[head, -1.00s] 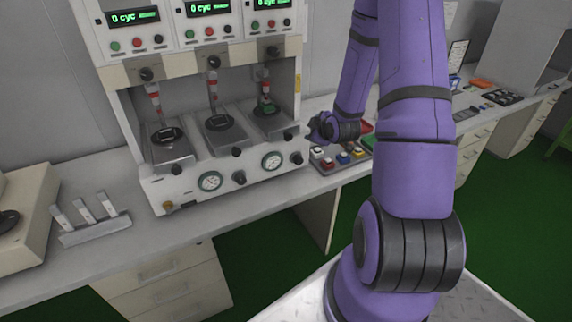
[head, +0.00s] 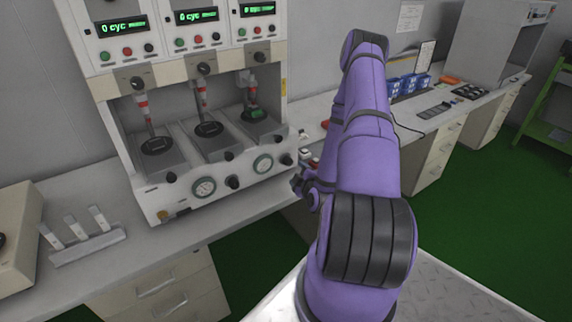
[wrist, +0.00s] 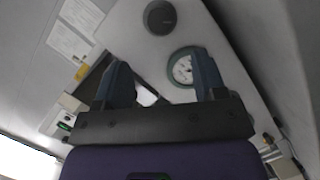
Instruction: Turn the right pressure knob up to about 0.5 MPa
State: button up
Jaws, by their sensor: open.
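The test machine (head: 150,205) has two round pressure gauges low on its front. The right gauge (head: 263,163) has a black knob (head: 286,160) just to its right, the right pressure knob. The left gauge (head: 204,187) has its own black knob (head: 232,182). My gripper (wrist: 162,78) is open with nothing between its fingers. In the head view it is at the machine's lower right front corner, partly hidden by my arm. In the wrist view a gauge (wrist: 184,67) shows beside the right finger, and a dark round knob (wrist: 160,17) lies beyond the fingertips. Its needle reading is too small to tell.
The bench runs along the wall. A small stand with upright strips (head: 85,240) is left of the machine. Blue bins (head: 408,86) stand farther right. Open green floor lies in front.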

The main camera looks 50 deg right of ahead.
aim_at(289, 163)
jog(key=x, duration=1)
jog(key=c, duration=0.9)
